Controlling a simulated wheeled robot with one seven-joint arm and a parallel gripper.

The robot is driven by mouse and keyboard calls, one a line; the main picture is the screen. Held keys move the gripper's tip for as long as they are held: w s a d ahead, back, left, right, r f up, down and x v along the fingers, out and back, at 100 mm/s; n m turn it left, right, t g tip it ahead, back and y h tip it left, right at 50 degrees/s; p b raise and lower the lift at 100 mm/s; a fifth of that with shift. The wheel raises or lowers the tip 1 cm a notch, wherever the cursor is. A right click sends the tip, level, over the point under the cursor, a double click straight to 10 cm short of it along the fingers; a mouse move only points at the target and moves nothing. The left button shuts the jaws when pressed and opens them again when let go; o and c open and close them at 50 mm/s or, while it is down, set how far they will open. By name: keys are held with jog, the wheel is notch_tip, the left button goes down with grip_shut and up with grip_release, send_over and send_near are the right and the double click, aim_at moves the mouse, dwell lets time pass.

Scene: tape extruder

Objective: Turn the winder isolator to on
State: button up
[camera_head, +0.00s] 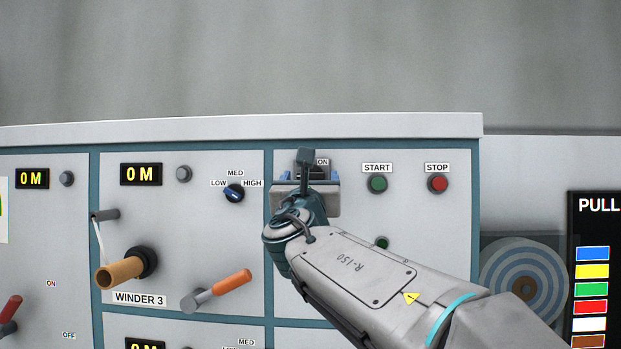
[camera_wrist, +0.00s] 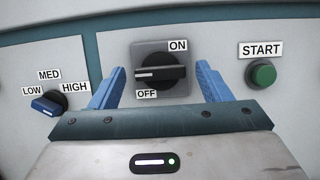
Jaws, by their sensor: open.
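The winder isolator is a black rotary knob (camera_wrist: 160,73) on a grey square plate, seen in the wrist view. ON is printed at its upper right and OFF at its lower left. Its white mark lies roughly level, pointing left, on the OFF side. My gripper (camera_wrist: 162,82) is open, with one blue finger on each side of the knob and gaps showing between the fingers and the knob. How deep the fingertips reach beside it is hard to tell. In the head view my gripper (camera_head: 305,177) is in front of the isolator and hides most of it; the ON label (camera_head: 322,162) shows.
To the right are a green START button (camera_head: 377,184) and a red STOP button (camera_head: 438,184). To the left is a blue LOW/MED/HIGH selector (camera_head: 234,193). Below left, an orange-handled lever (camera_head: 232,284) and a wooden crank handle (camera_head: 120,272) stick out from the panel.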

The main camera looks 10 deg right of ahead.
jog(key=c, duration=1)
jog(key=shift+m, duration=0.3)
jog(key=shift+w+a+r+m+g+h+b, duration=0.15)
jog(key=shift+m+g+h, duration=0.9)
jog(key=shift+m, duration=2.6)
jog(key=shift+s+a+r+m+g+h+b, duration=0.15)
jog(key=shift+m+g+h, duration=0.4)
jog(key=shift+m+g, duration=2.05)
jog(key=shift+w+a+r+m+g+h+b, duration=0.2)
jog(key=shift+m+h, duration=0.6)
jog(key=shift+m, duration=3.85)
jog(key=shift+s+d+f, duration=0.1)
jog(key=shift+f, duration=0.05)
